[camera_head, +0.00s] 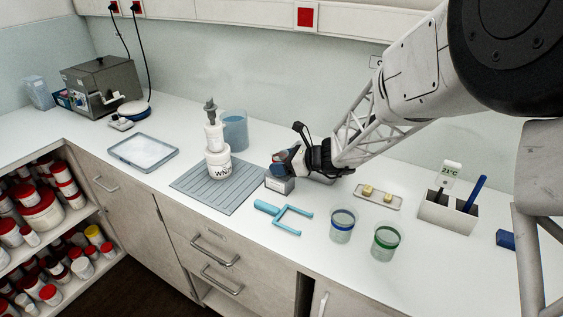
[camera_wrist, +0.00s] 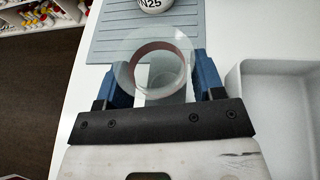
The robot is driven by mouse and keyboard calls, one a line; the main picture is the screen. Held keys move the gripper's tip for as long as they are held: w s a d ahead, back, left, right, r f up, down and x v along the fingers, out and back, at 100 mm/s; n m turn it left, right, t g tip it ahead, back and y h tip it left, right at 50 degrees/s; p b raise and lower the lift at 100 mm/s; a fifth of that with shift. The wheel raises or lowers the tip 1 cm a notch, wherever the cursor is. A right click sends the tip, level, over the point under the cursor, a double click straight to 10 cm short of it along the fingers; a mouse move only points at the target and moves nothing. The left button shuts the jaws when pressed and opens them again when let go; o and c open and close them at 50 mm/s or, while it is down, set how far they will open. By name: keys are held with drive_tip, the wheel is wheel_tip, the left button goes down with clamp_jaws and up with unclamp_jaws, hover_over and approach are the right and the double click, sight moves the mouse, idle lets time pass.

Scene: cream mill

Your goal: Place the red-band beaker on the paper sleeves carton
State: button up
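The red-band beaker (camera_wrist: 158,62) is clear with a brownish-red band, and shows between the two blue fingers of my gripper (camera_wrist: 162,82) in the wrist view. The fingers appear closed against its sides. In the head view my gripper (camera_head: 286,163) is low over the counter, right of the ribbed mat, and largely hides the beaker. A small grey box (camera_head: 279,185) sits directly below the fingers; it may be the paper sleeves carton, but no label is legible. Whether the beaker touches the box cannot be told.
A white jar (camera_head: 218,165) stands on the ribbed grey mat (camera_head: 211,196), with a blue-tinted vessel (camera_head: 235,130) behind. A light blue forked tool (camera_head: 283,215), blue-band beaker (camera_head: 342,226) and green-band beaker (camera_head: 385,242) are nearby. A white open tray (camera_wrist: 270,72) lies right of the gripper in the wrist view.

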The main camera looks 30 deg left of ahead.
drive_tip(key=shift+o, duration=0.4)
drive_tip(key=shift+r, duration=0.1)
drive_tip(key=shift+d+r, duration=0.1)
drive_tip(key=v, duration=1.1)
drive_tip(key=shift+d+r, duration=0.15)
drive_tip(key=shift+d, duration=0.25)
idle(0.4)
drive_tip(key=s+d+r+n+t+h, duration=0.1)
drive_tip(key=s+d+r+n+h, duration=0.3)
drive_tip(key=d, duration=0.7)
drive_tip(key=s+d+r+n+h, duration=0.1)
drive_tip(key=s+d+r+n, duration=0.25)
drive_tip(key=s+d, duration=0.5)
drive_tip(key=s+d+n+t+h, duration=0.1)
drive_tip(key=s+d+n+h, duration=0.1)
drive_tip(key=s+d, duration=0.3)
drive_tip(key=s+d+n+t+h, duration=0.1)
drive_tip(key=s+d+n+h, duration=0.2)
drive_tip(key=d, duration=0.9)
drive_tip(key=s+d+r+n+t+h, duration=0.1)
drive_tip(key=s+d+n+h, duration=0.2)
drive_tip(key=s+d, duration=0.6)
drive_tip(key=shift+t+h, duration=0.4)
